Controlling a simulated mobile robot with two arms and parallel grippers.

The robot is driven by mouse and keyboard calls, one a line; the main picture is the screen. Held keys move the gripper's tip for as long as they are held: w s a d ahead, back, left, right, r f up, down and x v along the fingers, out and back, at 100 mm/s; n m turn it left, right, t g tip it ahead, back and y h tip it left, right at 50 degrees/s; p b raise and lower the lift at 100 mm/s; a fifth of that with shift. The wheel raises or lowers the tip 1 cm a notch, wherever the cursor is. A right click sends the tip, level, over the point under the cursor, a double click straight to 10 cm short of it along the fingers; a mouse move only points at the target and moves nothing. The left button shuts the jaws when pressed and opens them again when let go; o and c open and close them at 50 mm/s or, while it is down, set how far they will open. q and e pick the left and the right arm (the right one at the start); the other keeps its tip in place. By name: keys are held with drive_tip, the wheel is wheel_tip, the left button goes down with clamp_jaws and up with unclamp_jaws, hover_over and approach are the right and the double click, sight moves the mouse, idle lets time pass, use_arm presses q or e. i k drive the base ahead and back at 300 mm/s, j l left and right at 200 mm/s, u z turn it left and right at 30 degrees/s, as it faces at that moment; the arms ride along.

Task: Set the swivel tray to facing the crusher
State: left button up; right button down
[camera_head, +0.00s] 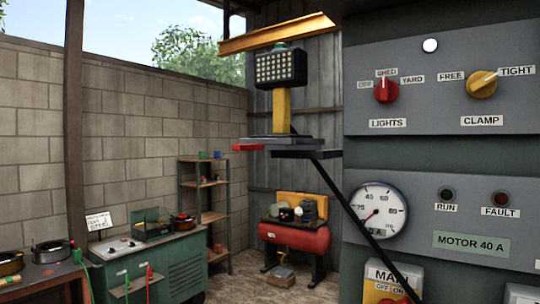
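What looks like the swivel tray (305,140) is a grey flat plate at the upper middle of the head view, left of the grey control panels. A red tab (247,147) sticks out from its left side. A yellow post (282,110) stands on it and carries a black box (281,69) with rows of pale dots on its face. A dark flat bar and a diagonal strut (364,226) are below it. The crusher is not clearly identifiable, so I cannot tell which way the tray faces relative to it. Neither of my grippers is in view.
The upper panel has a red lights knob (386,90) at SHED and a yellow clamp knob (482,84) pointing towards TIGHT. A gauge (379,216) sits below. A green welder cabinet (150,268), shelf (205,200) and red compressor (293,238) stand behind, with open floor between.

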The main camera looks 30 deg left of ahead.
sight(272, 144)
drive_tip(key=i+j+u, duration=0.15)
drive_tip(key=i+j, duration=0.15)
drive_tip(key=j, duration=0.25)
drive_tip(key=i+j+u, duration=0.15)
drive_tip(key=i+j, duration=0.2)
drive_tip(key=j, duration=0.15)
